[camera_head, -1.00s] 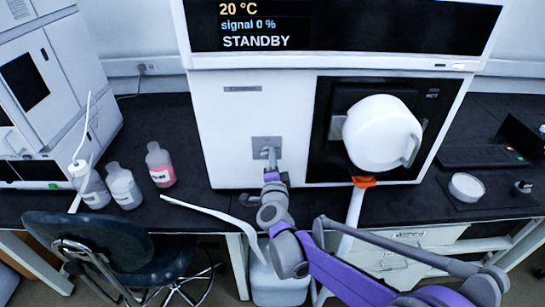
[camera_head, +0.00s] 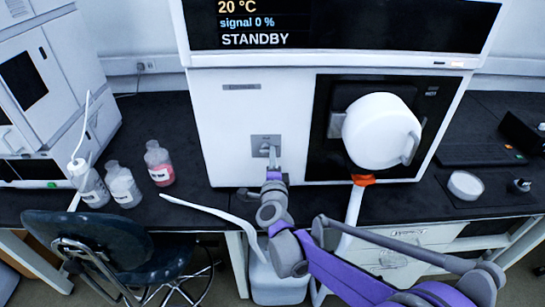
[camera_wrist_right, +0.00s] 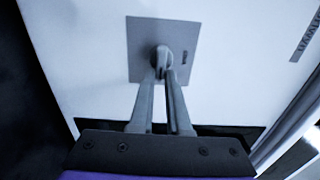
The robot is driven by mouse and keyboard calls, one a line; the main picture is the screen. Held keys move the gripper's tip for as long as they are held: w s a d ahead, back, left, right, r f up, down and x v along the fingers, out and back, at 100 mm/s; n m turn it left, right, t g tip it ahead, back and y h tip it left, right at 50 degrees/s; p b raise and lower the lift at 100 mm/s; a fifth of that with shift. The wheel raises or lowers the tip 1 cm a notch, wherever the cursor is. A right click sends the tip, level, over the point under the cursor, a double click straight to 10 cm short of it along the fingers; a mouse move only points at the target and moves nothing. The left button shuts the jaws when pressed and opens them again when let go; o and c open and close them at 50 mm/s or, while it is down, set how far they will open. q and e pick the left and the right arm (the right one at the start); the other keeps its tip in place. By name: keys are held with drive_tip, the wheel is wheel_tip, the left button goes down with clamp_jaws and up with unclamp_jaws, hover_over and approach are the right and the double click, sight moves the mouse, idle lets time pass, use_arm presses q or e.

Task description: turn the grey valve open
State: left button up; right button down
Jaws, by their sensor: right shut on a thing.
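The grey valve (camera_wrist_right: 162,57) is a small rounded handle on a square grey plate (camera_head: 259,142) on the white front of the instrument. In the right wrist view the plate (camera_wrist_right: 135,60) looks tilted, and my gripper partly hides the handle. My right gripper (camera_head: 272,153) reaches up to the valve from below. In the right wrist view its two fingers (camera_wrist_right: 163,80) close together on the handle. The handle's exact angle is hard to tell. My left gripper is not in view.
A large white round door (camera_head: 378,132) stands out to the right of the valve, with an orange piece (camera_head: 364,180) beneath it. Several bottles, including one with pink liquid (camera_head: 159,163), stand on the dark bench to the left. A chair (camera_head: 95,245) stands in front.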

drive_tip(key=c, duration=0.9)
unclamp_jaws()
drive_tip(key=s, duration=1)
drive_tip(key=shift+s, duration=0.4)
